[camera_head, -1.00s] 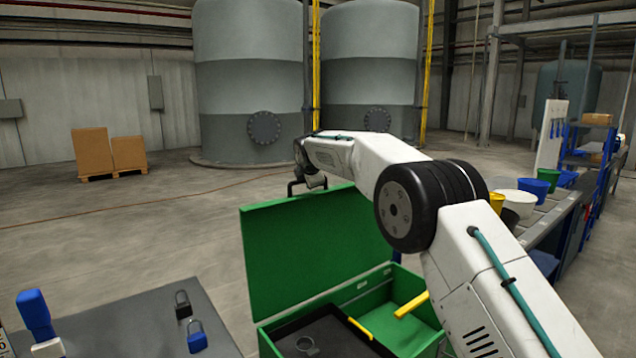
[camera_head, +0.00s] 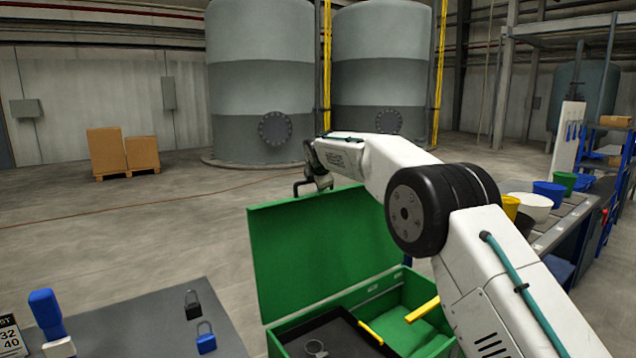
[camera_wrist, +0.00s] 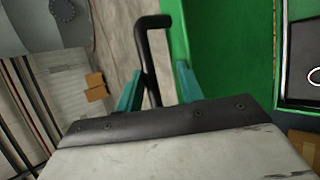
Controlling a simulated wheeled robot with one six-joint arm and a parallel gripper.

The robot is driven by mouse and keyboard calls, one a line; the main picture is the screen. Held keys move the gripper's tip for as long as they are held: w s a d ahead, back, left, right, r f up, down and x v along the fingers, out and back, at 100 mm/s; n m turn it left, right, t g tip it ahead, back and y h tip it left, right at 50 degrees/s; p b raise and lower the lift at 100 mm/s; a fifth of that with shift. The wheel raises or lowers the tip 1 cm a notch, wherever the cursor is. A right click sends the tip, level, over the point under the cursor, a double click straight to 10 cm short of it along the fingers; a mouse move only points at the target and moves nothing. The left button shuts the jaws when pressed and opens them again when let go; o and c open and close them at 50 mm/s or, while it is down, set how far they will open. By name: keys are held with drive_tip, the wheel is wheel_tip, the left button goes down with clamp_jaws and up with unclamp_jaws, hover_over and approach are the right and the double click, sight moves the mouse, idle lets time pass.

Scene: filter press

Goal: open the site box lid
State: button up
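The green site box (camera_head: 440,345) stands in front of me with its lid (camera_head: 318,245) raised steeply, inner face toward me. My gripper (camera_head: 308,184) is at the lid's top edge, partly hidden by my arm. In the wrist view, the black lid handle (camera_wrist: 152,50) passes between the two teal fingertips of my gripper (camera_wrist: 158,80). The fingers are apart, with a gap visible beside the handle, so the gripper looks open around it. The green lid also shows on the right in the wrist view (camera_wrist: 232,50).
A black tray (camera_head: 330,330) and a yellow bar (camera_head: 370,332) are in the box. A dark table (camera_head: 150,325) with padlocks (camera_head: 205,338) stands at left. A bench with buckets (camera_head: 549,195) is at right. The floor behind the lid is clear.

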drive_tip(key=v, duration=0.7)
drive_tip(key=shift+s+r, duration=0.25)
drive_tip(key=s+d+f+m+g+h, duration=0.2)
drive_tip(key=s+d+f+m+g, duration=0.45)
drive_tip(key=s, duration=0.65)
drive_tip(key=s+d+f+m, duration=0.1)
drive_tip(key=s+d+m, duration=0.4)
drive_tip(key=s, duration=1.2)
drive_tip(key=s+d+m+g, duration=0.1)
drive_tip(key=s+d+m, duration=0.5)
drive_tip(key=s, duration=1.1)
drive_tip(key=s+d+f+m+g, duration=0.1)
drive_tip(key=s+d+m, duration=0.5)
drive_tip(key=s+d, duration=0.6)
drive_tip(key=shift+s+f+y, duration=0.35)
drive_tip(key=shift+s+y, duration=0.05)
drive_tip(key=shift+s, duration=2.35)
